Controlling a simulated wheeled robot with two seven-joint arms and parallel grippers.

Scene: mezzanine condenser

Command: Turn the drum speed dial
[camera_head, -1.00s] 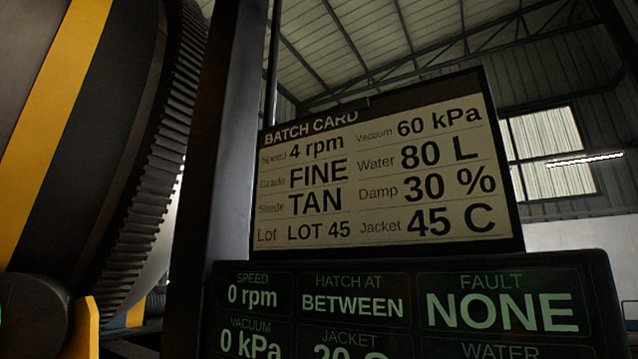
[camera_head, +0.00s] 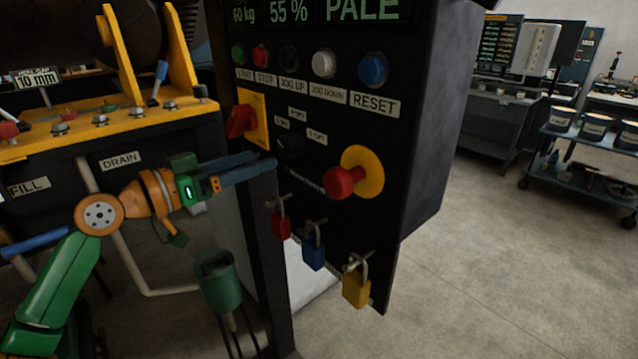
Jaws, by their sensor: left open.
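The drum speed dial, a small black knob (camera_head: 290,143), sits on the dark control panel (camera_head: 420,130), with small white labels around it that are too small to read surely. My left gripper (camera_head: 272,162), with blue fingers, comes in from the left. Its open fingers point right, and their tips are just below and left of the dial in the picture. I cannot tell whether they touch the panel. Nothing shows between the fingers.
A red emergency button (camera_head: 345,182) on a yellow disc is right of the dial. A red switch (camera_head: 241,121) is left of it. Buttons, including RESET (camera_head: 373,69), line up above. Red, blue and yellow padlocks (camera_head: 356,288) hang below.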

